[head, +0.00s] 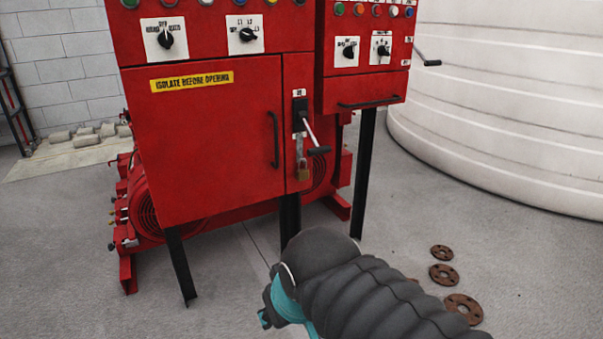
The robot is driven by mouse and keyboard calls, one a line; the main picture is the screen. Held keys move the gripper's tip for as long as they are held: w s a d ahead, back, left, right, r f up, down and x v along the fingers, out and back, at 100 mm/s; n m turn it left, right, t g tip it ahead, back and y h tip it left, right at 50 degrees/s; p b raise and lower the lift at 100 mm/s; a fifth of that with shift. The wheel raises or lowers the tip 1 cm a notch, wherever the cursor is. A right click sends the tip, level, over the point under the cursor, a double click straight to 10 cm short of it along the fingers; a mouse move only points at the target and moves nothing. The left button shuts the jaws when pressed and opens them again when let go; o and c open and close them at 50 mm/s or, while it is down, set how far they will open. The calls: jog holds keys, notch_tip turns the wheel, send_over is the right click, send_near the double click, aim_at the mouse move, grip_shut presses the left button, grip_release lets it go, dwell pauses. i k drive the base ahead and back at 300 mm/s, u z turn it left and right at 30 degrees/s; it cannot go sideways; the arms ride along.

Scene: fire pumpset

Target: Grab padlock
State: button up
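A small brass-coloured padlock (304,173) hangs on the front of the red cabinet (205,135), near its right edge. It hangs below a grey hasp or latch piece (301,148), under a switch with a long handle (311,133). The padlock is small here, and I cannot tell whether its shackle is closed. My arm, with a black ribbed sleeve and a teal part, shows at the lower middle, in front of and below the cabinet. My gripper's fingers do not show.
A black door handle (275,139) sticks out left of the padlock. Black legs (364,170) support the cabinets. Rusty flanges (443,274) lie on the floor at the lower right. A large white tank (510,100) stands at the right. Grey floor between is clear.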

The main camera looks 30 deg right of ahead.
aim_at(303, 175)
jog(key=z, duration=1.45)
jog(key=i, duration=0.35)
jog(key=z, duration=0.2)
